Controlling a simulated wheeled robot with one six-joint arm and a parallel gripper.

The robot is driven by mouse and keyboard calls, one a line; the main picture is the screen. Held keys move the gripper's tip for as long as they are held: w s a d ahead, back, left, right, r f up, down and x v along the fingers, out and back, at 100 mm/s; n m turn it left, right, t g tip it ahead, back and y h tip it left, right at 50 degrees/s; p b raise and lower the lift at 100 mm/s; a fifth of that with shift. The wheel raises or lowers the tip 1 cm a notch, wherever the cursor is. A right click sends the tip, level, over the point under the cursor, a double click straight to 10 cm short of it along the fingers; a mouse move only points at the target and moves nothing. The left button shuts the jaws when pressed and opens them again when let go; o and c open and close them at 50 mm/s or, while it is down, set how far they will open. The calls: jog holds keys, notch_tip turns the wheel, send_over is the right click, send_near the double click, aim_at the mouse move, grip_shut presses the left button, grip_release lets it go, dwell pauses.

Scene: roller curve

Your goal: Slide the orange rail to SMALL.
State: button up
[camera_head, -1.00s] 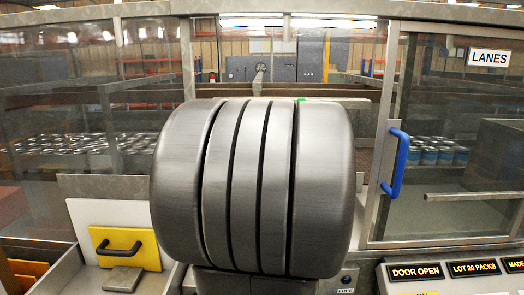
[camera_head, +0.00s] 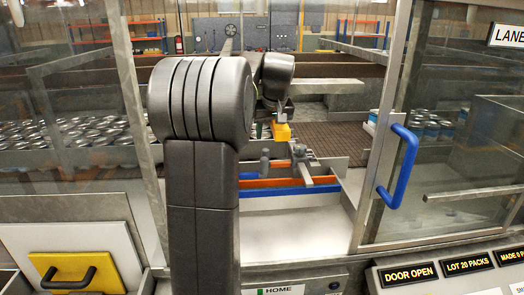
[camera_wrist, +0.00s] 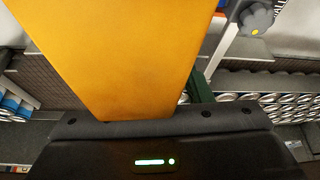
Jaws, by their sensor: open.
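The orange rail (camera_head: 272,183) runs left to right inside the door opening in the head view, just behind a blue rail (camera_head: 300,190). A grey clamp-like fitting (camera_head: 303,165) crosses the rails near their right end. My gripper (camera_head: 282,138) is open, at the far end of my arm, above and behind the rails and apart from them. A yellow-orange part shows at its end and fills much of the wrist view; it hides what lies beyond. A grey knob with a yellow dot (camera_wrist: 257,17) shows at the wrist view's upper right, beside partly cut-off lettering.
My arm hides the rails' left part in the head view. A door with a blue handle (camera_head: 398,165) stands at right, a glass panel (camera_head: 60,110) at left. Several cans (camera_head: 85,132) stand behind the glass. Brown conveyor rollers (camera_head: 345,140) lie beyond the rails.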

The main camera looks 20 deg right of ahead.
aim_at(266, 149)
jog(key=p+x, duration=0.1)
jog(key=x, duration=0.9)
jog(key=shift+w+f+p, duration=0.1)
jog(key=shift+f+p, duration=0.05)
jog(key=shift+p, duration=0.15)
grip_shut()
